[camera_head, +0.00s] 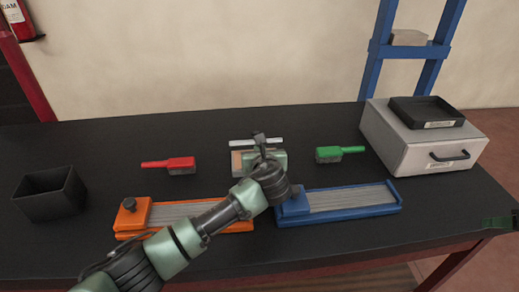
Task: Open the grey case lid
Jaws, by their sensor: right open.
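The grey case (400,140) stands on the dark table at the right. Its lid looks shut, and a black handle (449,160) shows on its front side. A black tray (426,111) with a pale label sits on top of the lid.
A blue-framed tray (370,210) and an orange-framed tray (128,219) lie in front. A green brush (328,154), a red brush (181,164) and a small block (237,162) lie behind. A black bin (50,195) stands left. Dark table (455,205) is clear before the case.

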